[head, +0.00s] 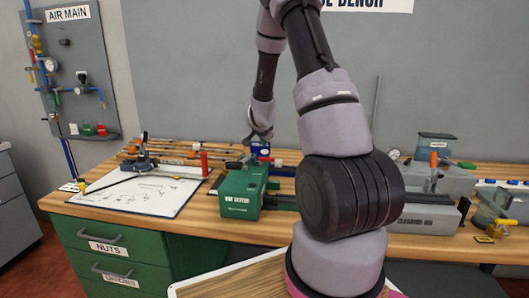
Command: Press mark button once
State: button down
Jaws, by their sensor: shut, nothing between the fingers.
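I cannot make out a button marked "mark" in the head view. A small dark blue box (270,148) stands at the back of the bench, behind the green machine (242,190), with a white item beside it. My gripper (261,137) hangs from my arm, pointing down, just in front of or above the blue box. It looks shut and empty. Whether it touches the box cannot be told. My arm covers the middle of the bench and may hide other parts.
A whiteboard with drawn lines (135,193) and a small clamp tool lie on the left of the wooden bench (190,221). A red post (204,164) stands beside it. A grey machine (428,215) stands at right. An air panel (75,75) hangs at far left.

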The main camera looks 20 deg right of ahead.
aim_at(264, 151)
jog(key=shift+f, duration=0.1)
dwell(0.7)
jog(key=shift+f, duration=0.3)
jog(key=shift+f, duration=0.7)
dwell(0.8)
dwell(0.3)
jog(key=shift+r, duration=1.1)
jog(key=shift+r, duration=2.5)
jog(key=shift+r, duration=0.1)
